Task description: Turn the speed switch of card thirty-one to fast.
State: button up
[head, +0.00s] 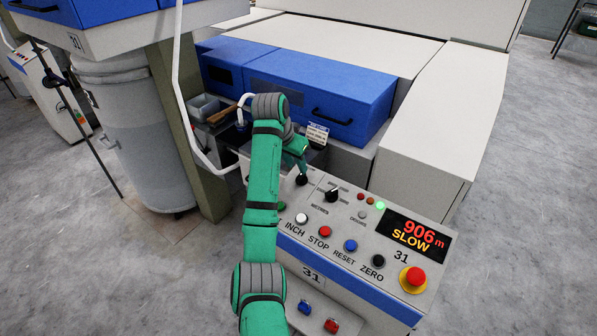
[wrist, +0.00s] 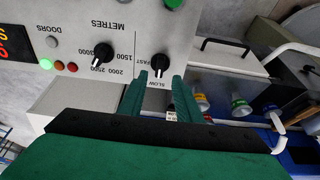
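Card 31's control panel (head: 330,250) carries the number 31, and its display (head: 412,235) reads 906 m and SLOW. The speed switch (head: 301,180) is a small black knob at the panel's upper left. In the wrist view, the picture is upside down and the speed switch (wrist: 160,62) lies between FAST and SLOW labels, its pale pointer mark toward SLOW. My gripper (wrist: 159,76) is open, its green fingertips apart just short of the knob, one toward each side. Contact is not visible. In the head view my arm partly hides the gripper (head: 302,162).
A second black knob (head: 332,195), marked METRES, sits close beside the switch. INCH, STOP, RESET and ZERO buttons line the panel front, with a red mushroom button (head: 416,276) at right. A white pipe (head: 182,100) and blue covers (head: 318,90) stand behind and left.

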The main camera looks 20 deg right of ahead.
aim_at(300, 175)
jog(key=x, duration=0.5)
jog(key=shift+d+f, duration=0.3)
jog(key=shift+d, duration=0.2)
jog(key=shift+w+a+f, duration=0.1)
jog(key=shift+a+f, duration=0.1)
jog(key=shift+a, duration=0.35)
jog(key=shift+d, duration=0.2)
grip_shut()
